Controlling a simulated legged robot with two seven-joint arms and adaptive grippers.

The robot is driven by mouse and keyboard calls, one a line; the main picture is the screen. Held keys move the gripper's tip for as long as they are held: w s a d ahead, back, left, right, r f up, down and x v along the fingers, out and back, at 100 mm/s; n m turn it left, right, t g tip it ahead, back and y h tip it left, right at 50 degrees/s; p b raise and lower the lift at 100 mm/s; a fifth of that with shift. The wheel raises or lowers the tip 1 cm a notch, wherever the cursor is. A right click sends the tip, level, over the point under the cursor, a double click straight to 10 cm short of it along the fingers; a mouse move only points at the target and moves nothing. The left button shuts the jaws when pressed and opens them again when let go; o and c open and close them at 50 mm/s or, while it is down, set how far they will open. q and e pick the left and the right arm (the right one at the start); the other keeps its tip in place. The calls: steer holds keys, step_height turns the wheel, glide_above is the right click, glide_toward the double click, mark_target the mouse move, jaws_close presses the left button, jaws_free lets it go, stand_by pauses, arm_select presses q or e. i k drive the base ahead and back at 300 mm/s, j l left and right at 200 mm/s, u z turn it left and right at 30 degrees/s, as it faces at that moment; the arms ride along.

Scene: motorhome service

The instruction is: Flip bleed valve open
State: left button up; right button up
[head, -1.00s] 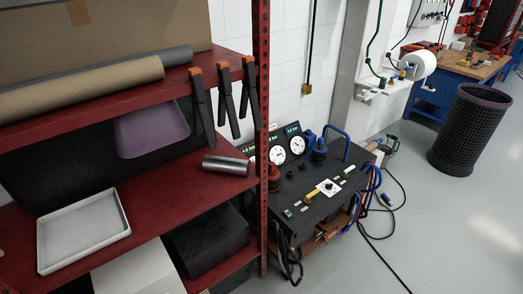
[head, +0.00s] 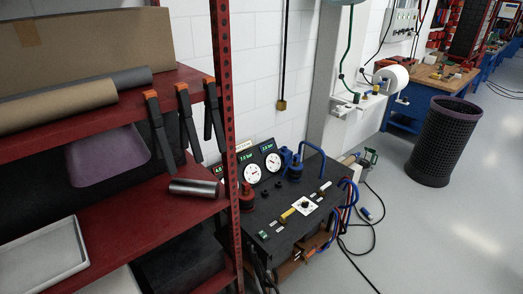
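A dark service bench (head: 275,229) stands right of the red shelf rack in the head view. On its top is a white square plate with a dark centre (head: 304,205), with a yellow handle-like part (head: 287,215) at its left and a pale lever-like part (head: 325,186) at its right. Which of these is the bleed valve I cannot tell. Round gauges (head: 252,174) with green digital readouts stand at the bench's back. A red fitting (head: 247,197) and a blue fitting (head: 296,171) stand near them. Neither of my grippers is in view.
The red shelf rack (head: 224,120) fills the left, holding a cardboard box (head: 90,38), rolls, a metal cylinder (head: 194,188) and a tray (head: 40,250). Hoses and a black cable (head: 350,250) lie right of the bench. A black mesh bin (head: 443,140) stands on open floor.

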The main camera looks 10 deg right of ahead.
mark_target(326, 185)
steer(key=l+u, duration=0.25)
steer(key=l, duration=0.6)
steer(key=k+l+u, duration=0.1)
steer(key=l+u, duration=0.15)
steer(key=l, duration=0.6)
